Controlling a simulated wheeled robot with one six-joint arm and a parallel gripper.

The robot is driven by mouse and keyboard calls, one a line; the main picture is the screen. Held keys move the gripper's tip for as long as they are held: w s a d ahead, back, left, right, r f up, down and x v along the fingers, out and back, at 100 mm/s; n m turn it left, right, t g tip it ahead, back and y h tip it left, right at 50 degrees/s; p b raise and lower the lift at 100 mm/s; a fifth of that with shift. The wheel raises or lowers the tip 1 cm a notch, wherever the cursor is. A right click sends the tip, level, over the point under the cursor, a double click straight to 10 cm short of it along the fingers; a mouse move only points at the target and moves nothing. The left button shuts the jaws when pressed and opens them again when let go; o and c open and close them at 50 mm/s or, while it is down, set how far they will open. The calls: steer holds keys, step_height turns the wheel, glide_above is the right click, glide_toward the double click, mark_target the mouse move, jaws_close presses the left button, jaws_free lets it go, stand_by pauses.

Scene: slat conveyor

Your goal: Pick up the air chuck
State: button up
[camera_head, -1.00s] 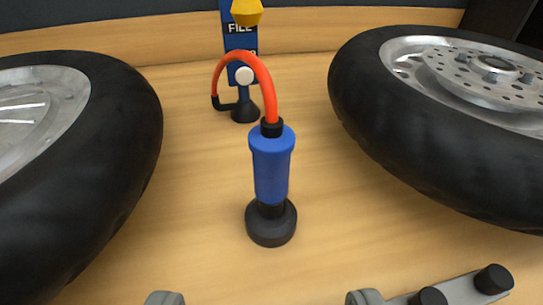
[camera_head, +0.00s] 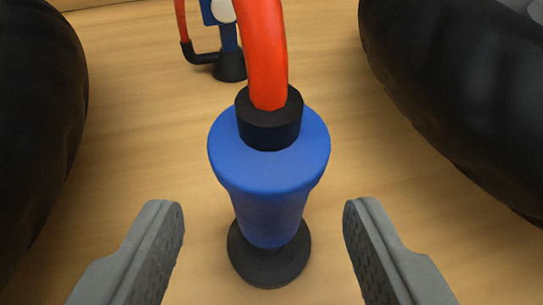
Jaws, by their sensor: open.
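The air chuck (camera_head: 268,185) stands upright on the wooden surface in the middle of the view. It has a blue body, a black collar on top and a round black base (camera_head: 269,262). A red hose (camera_head: 263,50) rises from its collar. My gripper (camera_head: 263,218) is open, with one grey finger to the left of the air chuck and one to the right. Both fingers appear apart from it, with wood visible between.
A black tire (camera_head: 35,110) stands at the left and another tire (camera_head: 460,100) at the right. A small blue stand with a black foot (camera_head: 230,67) is behind the air chuck, with a black elbow fitting beside it. Bare wood (camera_head: 130,150) lies between the tires.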

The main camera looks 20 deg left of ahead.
mark_target(270, 214)
steer(key=x, duration=0.4)
steer(key=shift+w+r, duration=0.2)
steer(key=shift+r, duration=0.05)
steer(key=c, duration=1.1)
steer(key=shift+r, duration=0.1)
